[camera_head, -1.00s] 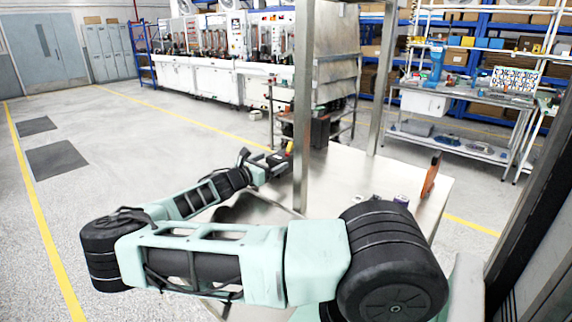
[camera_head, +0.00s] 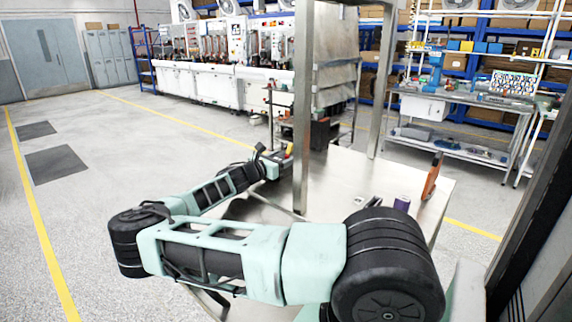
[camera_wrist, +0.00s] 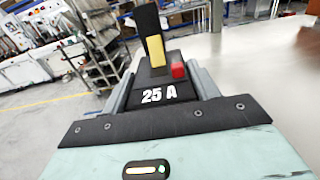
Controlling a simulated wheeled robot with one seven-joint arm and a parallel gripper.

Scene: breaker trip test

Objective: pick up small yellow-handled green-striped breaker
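A dark breaker marked "25 A" (camera_wrist: 158,88) sits between the grey fingers of my gripper (camera_wrist: 160,84) in the wrist view. It has an upright black lever with a yellow face and a red block beside it. No green stripe shows on the side I see. The fingers lie against both its sides, and it appears clear of the table. In the head view, my gripper (camera_head: 281,160) is partly behind a metal post at the far left of the table, with a bit of yellow showing at its end.
The steel table (camera_head: 345,175) has much free surface. A purple-topped small item (camera_head: 402,203), a dark small item (camera_head: 374,201) and an upright orange-and-black item (camera_head: 432,177) stand at its right. A metal post (camera_head: 303,110) rises close to my gripper.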

